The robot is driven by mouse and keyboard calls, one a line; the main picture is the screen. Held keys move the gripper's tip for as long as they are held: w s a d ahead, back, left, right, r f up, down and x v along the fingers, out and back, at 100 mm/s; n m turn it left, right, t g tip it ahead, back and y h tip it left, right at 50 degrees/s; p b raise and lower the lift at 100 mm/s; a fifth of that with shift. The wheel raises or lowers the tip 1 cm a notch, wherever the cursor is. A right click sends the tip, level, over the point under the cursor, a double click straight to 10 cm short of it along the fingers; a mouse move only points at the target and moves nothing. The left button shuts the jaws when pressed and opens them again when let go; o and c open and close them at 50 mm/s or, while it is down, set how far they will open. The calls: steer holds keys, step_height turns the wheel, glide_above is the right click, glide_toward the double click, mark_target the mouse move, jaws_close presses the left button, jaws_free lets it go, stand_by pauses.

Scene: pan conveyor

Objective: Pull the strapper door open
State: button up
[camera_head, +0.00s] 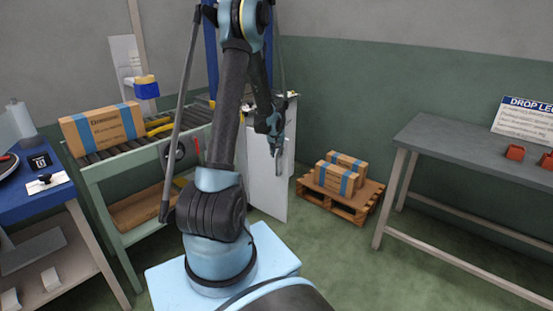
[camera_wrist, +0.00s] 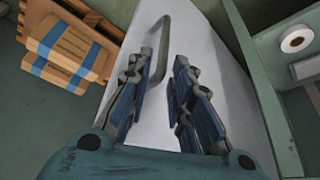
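The strapper door (camera_head: 268,190) is a pale panel beyond my arm in the head view, partly hidden by the arm. In the wrist view the door (camera_wrist: 215,60) fills the middle. A grey bar handle (camera_wrist: 183,42) stands out from its face. My gripper (camera_head: 277,152) is in front of the door's upper part. In the wrist view my gripper (camera_wrist: 164,58) has its two fingers apart, with the handle's bar running between them in the picture. I cannot tell whether the fingers touch the bar.
A pallet (camera_head: 349,208) with two cartons (camera_head: 336,179) stands on the floor right of the door. A roller conveyor (camera_head: 118,150) carrying a carton (camera_head: 103,128) is at the left. A grey table (camera_head: 460,145) stands at the right. The wrist view shows a white roll (camera_wrist: 296,40) at right.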

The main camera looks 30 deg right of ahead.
steer(key=shift+v, duration=1.85)
steer(key=shift+w, duration=0.1)
steer(key=s+a+r+n+y, duration=0.15)
steer(key=a+r, duration=0.35)
steer(key=a, duration=0.5)
steer(key=s+a+r+n, duration=0.15)
steer(key=a+r, duration=0.35)
steer(key=a, duration=0.5)
steer(key=s+a+r+n, duration=0.1)
steer(key=s+a+r, duration=0.3)
steer(key=a, duration=0.6)
steer(key=s+a+f+n, duration=0.2)
steer(key=s+a, duration=0.8)
steer(key=s, duration=0.1)
steer(key=s+a+f+n+g+y, duration=0.1)
steer(key=s+a+n, duration=0.1)
steer(key=s+a, duration=0.8)
steer(key=shift+s+f+n, duration=0.35)
steer(key=shift+s+n, duration=0.05)
steer(key=shift+s, duration=0.05)
steer(key=shift+s+y, duration=0.15)
steer(key=shift+y, duration=0.1)
